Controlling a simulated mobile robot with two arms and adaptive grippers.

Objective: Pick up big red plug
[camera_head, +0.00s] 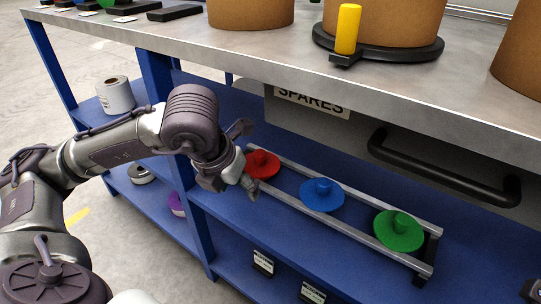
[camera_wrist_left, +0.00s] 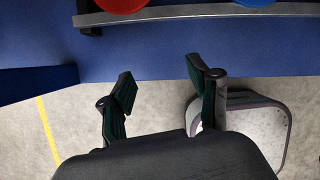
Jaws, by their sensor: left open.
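The big red plug (camera_head: 262,164) is a round red disc with a knob on top, at the left end of a metal rail rack (camera_head: 340,223) on the blue shelf. In the left wrist view only the edge of the red plug (camera_wrist_left: 122,4) shows at the top. My left gripper (camera_head: 248,158) is open and empty, just left of the red plug in the head view. In the wrist view its two fingers (camera_wrist_left: 160,72) are spread, with blue shelf and floor between and beyond them, apart from the plug.
A blue plug (camera_head: 322,195) and a green plug (camera_head: 398,230) sit further right on the rack. Above are the grey workbench top (camera_head: 240,50), a SPARES drawer (camera_head: 312,101) and its black handle (camera_head: 440,172). A blue upright (camera_head: 192,225) stands below my left gripper.

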